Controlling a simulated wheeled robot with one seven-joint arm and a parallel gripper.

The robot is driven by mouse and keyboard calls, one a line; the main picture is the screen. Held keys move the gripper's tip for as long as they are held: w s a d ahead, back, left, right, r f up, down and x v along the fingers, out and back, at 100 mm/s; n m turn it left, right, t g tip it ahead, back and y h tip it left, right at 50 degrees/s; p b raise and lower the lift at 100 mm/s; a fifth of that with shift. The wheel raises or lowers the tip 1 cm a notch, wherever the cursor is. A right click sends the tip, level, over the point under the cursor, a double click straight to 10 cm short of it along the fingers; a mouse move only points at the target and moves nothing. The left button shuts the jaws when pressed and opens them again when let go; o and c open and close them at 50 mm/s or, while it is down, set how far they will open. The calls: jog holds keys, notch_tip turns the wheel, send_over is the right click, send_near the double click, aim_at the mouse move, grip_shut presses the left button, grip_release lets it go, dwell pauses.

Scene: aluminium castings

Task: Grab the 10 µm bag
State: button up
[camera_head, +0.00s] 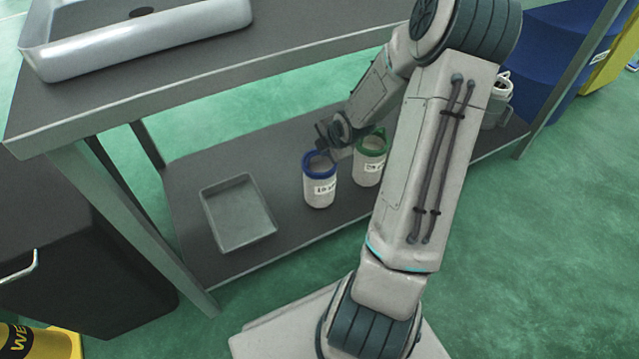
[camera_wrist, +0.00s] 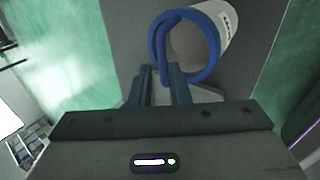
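The bag with the blue rim (camera_head: 319,188) stands upright on the lower shelf, with a white label that seems to begin with "10"; the rest is too small to read. Its open mouth and blue ring (camera_wrist: 163,45) show large in the wrist view. My gripper (camera_head: 324,140) is just above and behind this bag in the head view. In the wrist view my gripper's two fingers (camera_wrist: 161,72) are apart, with their tips at the near edge of the blue ring. I cannot tell whether they touch it. A similar bag with a green rim (camera_head: 369,168) stands to the right.
A shallow grey tray (camera_head: 238,238) lies on the lower shelf (camera_head: 290,232), left of the bags. The table top (camera_head: 290,45) overhangs the shelf and carries a large metal tray (camera_head: 140,45). Another container (camera_head: 497,105) stands at the shelf's right end, partly behind my arm.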

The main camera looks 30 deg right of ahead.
aim_at(320, 177)
jog(key=b+x, duration=0.3)
jog(key=x, duration=0.2)
jog(key=shift+s+f, duration=0.15)
grip_shut()
